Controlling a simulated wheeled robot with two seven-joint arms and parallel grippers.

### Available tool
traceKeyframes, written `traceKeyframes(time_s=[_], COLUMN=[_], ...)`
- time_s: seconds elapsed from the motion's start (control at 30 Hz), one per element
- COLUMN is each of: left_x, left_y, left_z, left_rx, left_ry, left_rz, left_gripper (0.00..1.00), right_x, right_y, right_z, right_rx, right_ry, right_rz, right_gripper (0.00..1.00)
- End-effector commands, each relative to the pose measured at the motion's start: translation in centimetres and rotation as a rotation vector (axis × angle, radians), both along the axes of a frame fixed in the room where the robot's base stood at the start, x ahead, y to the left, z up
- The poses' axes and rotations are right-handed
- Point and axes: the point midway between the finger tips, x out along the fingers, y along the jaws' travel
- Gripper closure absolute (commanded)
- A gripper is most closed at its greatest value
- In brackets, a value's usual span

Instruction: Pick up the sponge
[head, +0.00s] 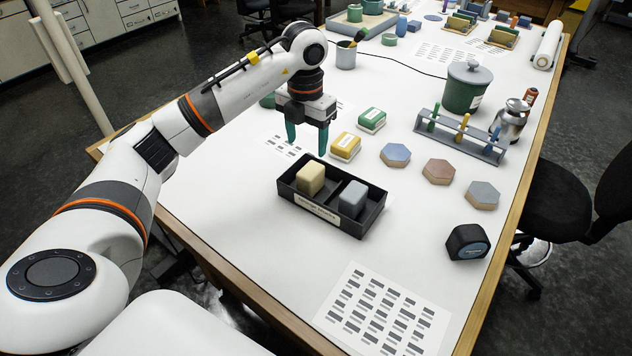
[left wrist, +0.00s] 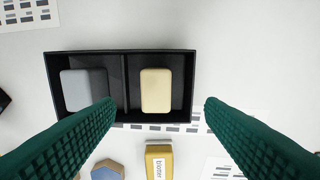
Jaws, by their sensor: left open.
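A beige sponge-like block (head: 311,179) sits in the left compartment of a black two-compartment tray (head: 345,229). A grey block (head: 353,198) sits in the right compartment. In the left wrist view the beige block (left wrist: 156,91) is in the right compartment and the grey block (left wrist: 84,90) in the left. My left gripper (head: 307,142) is open and empty, with its green fingers pointing down behind the tray, above the table. In the left wrist view the beige block appears between the spread fingertips (left wrist: 158,106), not touching them. My right gripper is not in view.
Yellow (head: 346,146) and green (head: 372,120) boxes stand behind the tray. Several hexagonal tiles (head: 438,171) lie to its right. A black tape measure (head: 467,242) and a printed sheet (head: 384,311) are nearer the front.

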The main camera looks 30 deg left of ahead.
Motion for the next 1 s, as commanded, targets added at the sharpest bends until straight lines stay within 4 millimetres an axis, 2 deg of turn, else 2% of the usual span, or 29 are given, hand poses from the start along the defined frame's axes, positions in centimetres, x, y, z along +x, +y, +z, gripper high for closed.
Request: traceKeyframes(time_s=[0.07,0.4,0.57,0.8,1.0], left_x=[0.0,-0.1,-0.1,-0.7,-0.6], left_y=[0.0,-0.1,-0.1,-0.6,-0.5], left_z=[-1.0,-6.2,-7.3,-10.2,-12.4], left_rx=[0.000,-0.001,-0.001,-0.001,0.000], left_ry=[0.002,0.003,0.001,0.005,0.001], left_rz=[0.000,0.000,-0.001,-0.001,-0.001], left_gripper=[0.36,0.36,0.36,0.36,0.36], right_x=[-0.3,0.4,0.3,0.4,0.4], right_y=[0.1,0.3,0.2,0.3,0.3], right_z=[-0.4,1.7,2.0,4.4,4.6], right_rx=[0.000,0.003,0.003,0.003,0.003], right_ry=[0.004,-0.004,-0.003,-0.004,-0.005], right_rz=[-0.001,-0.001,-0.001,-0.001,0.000], right_gripper=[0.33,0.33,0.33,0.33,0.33])
